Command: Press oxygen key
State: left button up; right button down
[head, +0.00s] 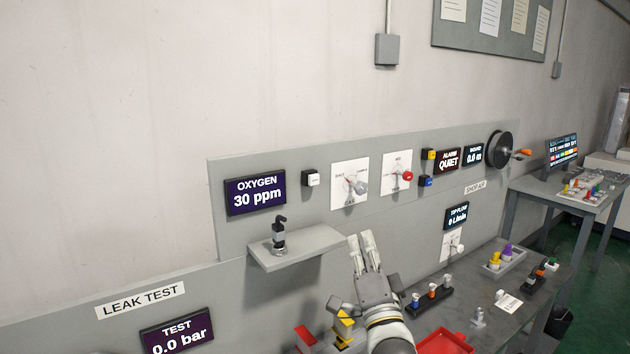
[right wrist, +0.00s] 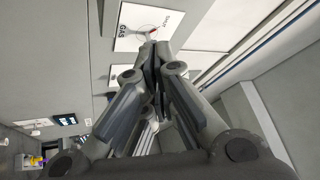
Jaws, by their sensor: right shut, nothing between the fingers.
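The oxygen display (head: 255,194) reads "30 ppm" on the grey wall panel in the head view. A white key in a dark housing (head: 311,178) sits just right of it; I take it as the oxygen key. My right gripper (head: 366,240) is shut and empty, pointing up, below and to the right of the key and apart from it in the picture. In the right wrist view the closed fingers (right wrist: 152,52) point toward a white dial plate marked "GAS" (right wrist: 133,35). The key cannot be made out there. My left gripper is not in view.
Two white dial plates (head: 339,195) (head: 391,184) stand right of the key. A grey shelf (head: 316,241) with a dark fitting (head: 279,236) juts out below it. Yellow and blue keys, an alarm display (head: 446,160) and a handwheel (head: 499,149) are farther right. A red tray (head: 445,343) lies below.

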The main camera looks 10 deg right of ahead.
aim_at(314, 180)
notch_tip(314, 180, up, 10)
jog(key=a+m+t+y, duration=0.1)
jog(key=t, duration=0.2)
jog(key=shift+f+m+t, duration=0.15)
jog(key=shift+m+t, duration=0.15)
jog(key=shift+m, duration=0.1)
jog(key=w+a+b, duration=0.3)
jog(key=w+b, duration=0.2)
jog(key=w, duration=0.3)
jog(key=shift+w, duration=0.1)
jog(key=shift+w+a, duration=0.1)
dwell(1.0)
jog(key=shift+w+a, duration=0.1)
jog(key=shift+w, duration=0.2)
